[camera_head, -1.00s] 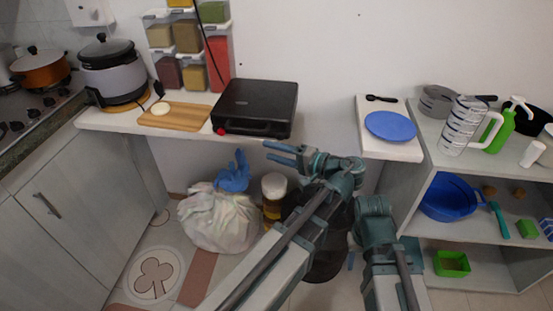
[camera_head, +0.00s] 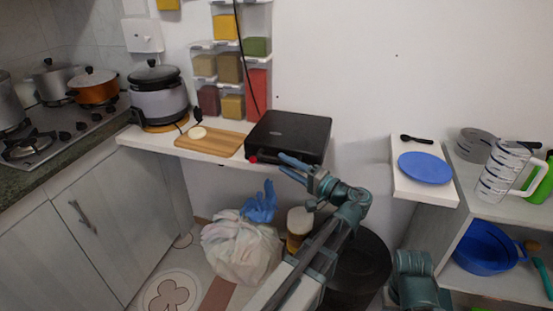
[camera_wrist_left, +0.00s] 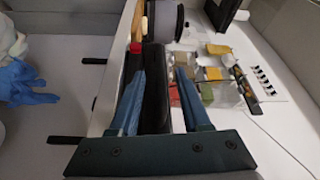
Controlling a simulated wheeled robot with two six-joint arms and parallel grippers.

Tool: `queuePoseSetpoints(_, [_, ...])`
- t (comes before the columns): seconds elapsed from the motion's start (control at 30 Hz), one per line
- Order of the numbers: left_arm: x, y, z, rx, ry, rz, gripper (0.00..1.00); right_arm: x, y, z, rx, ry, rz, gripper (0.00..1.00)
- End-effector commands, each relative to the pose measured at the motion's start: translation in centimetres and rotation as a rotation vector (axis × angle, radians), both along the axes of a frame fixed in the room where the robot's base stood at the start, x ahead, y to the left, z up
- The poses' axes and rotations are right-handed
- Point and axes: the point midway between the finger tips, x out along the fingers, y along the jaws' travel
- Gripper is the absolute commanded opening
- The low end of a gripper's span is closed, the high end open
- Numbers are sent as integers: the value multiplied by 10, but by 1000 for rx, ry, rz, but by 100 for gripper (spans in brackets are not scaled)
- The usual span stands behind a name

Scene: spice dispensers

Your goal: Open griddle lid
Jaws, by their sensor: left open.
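The black griddle (camera_head: 290,133) sits on the white counter against the wall, with its lid down. A red knob (camera_head: 253,159) shows at its front left corner. My left gripper (camera_head: 292,168) is open and empty at the griddle's front edge, its blue fingers pointing left across the front near the handle side. In the left wrist view my left gripper (camera_wrist_left: 162,75) has its fingers apart, with the dark griddle (camera_wrist_left: 156,95) showing between them. I cannot tell whether a finger touches it. My right gripper is not in view; only part of my right arm shows at lower right.
A cutting board (camera_head: 210,143) and a rice cooker (camera_head: 158,95) stand left of the griddle. Spice dispensers (camera_head: 230,68) hang behind. A blue plate (camera_head: 425,168) lies on the right shelf. A bag (camera_head: 240,248) and a dark bin (camera_head: 357,270) stand below the counter.

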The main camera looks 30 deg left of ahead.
Motion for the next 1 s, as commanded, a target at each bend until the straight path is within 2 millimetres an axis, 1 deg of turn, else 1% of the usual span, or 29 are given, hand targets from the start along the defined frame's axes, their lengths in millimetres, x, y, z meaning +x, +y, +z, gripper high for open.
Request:
queuePoseSetpoints(0.03, [1, 9, 1, -1, 0, 3, 47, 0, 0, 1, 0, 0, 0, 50])
queuePoseSetpoints(0.1, [3, 19, 2, 0, 0, 2, 47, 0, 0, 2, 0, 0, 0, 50])
queuePoseSetpoints(0.2, [4, 29, 2, 0, 0, 2, 47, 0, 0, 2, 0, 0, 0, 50])
queuePoseSetpoints(0.3, [6, 36, 3, 0, 0, 0, 47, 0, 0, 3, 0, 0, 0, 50])
queuePoseSetpoints(0.43, [6, 40, 3, 0, 0, 0, 47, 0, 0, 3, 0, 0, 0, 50])
queuePoseSetpoints(0.67, [6, 41, 3, 0, 0, 0, 47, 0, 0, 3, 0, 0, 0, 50])
queuePoseSetpoints(0.7, [6, 40, 3, 0, 0, 0, 45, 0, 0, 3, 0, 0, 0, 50])
queuePoseSetpoints(0.77, [6, 40, 3, 0, 0, 0, 35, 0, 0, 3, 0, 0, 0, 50])
queuePoseSetpoints(0.8, [6, 40, 3, 0, 0, 0, 27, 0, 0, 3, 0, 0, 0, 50])
queuePoseSetpoints(0.93, [6, 40, 3, 0, 0, 0, 4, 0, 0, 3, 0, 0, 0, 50])
queuePoseSetpoints(0.97, [6, 40, 3, 0, 0, 0, 0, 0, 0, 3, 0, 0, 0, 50])
queuePoseSetpoints(1.0, [6, 40, 3, -1, 0, 0, 0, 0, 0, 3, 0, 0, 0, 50])
